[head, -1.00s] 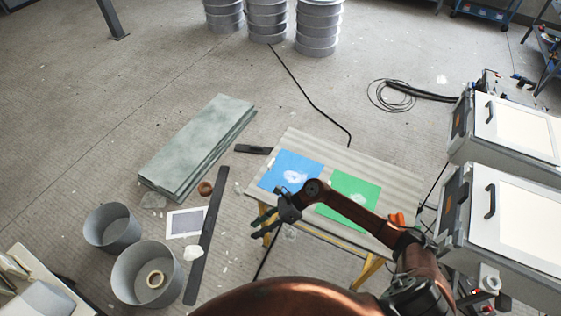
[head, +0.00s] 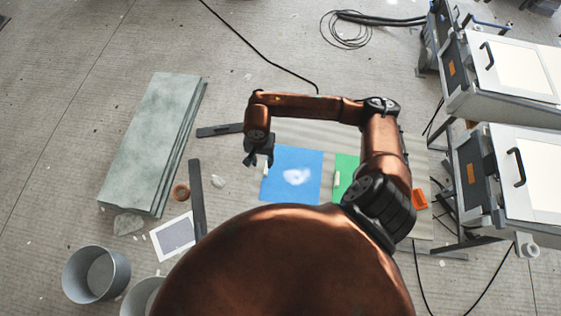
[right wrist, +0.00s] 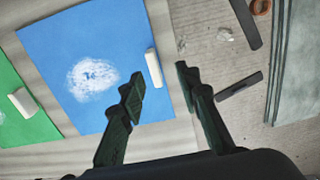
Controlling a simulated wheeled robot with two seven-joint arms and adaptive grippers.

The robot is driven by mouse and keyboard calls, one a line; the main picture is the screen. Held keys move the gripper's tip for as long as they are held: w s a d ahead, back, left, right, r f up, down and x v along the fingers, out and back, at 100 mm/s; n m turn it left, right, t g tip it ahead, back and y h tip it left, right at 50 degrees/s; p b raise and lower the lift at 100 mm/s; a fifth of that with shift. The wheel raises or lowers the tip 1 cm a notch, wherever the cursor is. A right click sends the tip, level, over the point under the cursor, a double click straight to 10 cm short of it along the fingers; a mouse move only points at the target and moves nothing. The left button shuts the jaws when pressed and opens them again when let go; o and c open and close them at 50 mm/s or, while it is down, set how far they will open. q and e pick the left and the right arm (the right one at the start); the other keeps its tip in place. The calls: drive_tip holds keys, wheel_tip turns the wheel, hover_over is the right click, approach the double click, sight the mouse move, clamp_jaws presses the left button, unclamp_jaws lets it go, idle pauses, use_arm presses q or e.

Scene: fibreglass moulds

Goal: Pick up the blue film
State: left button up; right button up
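The blue film (head: 298,186) lies flat on a corrugated grey bench top, with a white powdery patch in its middle. It also shows in the right wrist view (right wrist: 100,40), with a small white block (right wrist: 154,68) at its edge. The green film (head: 345,172) lies beside it to the right, partly hidden by my right arm in the head view. My right gripper (head: 257,160) is over the left edge of the blue film. In the right wrist view its fingers (right wrist: 160,90) are apart with nothing between them. My left gripper is not in view.
A stack of grey-green slabs (head: 152,140) lies on the floor at left. Grey buckets (head: 97,274) stand at lower left. White-topped machines (head: 510,160) stand at right. An orange item (head: 420,199) is at the bench's right side. The floor behind the bench holds a black cable.

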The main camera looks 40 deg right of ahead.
sight(266, 169)
drive_tip(key=shift+s+d+f, duration=0.25)
drive_tip(key=shift+s+f, duration=0.85)
drive_tip(key=shift+s, duration=0.05)
drive_tip(key=f, duration=0.1)
drive_tip(key=w+f, duration=0.1)
drive_tip(key=f, duration=0.1)
drive_tip(key=shift+w+d+f, duration=0.1)
drive_tip(key=shift+w+f, duration=0.1)
drive_tip(key=shift+w, duration=0.15)
drive_tip(key=shift+s+f, duration=0.3)
drive_tip(key=shift+w, duration=0.1)
drive_tip(key=shift+w+f, duration=0.15)
drive_tip(key=shift+c, duration=0.4)
drive_tip(key=c, duration=0.5)
clamp_jaws()
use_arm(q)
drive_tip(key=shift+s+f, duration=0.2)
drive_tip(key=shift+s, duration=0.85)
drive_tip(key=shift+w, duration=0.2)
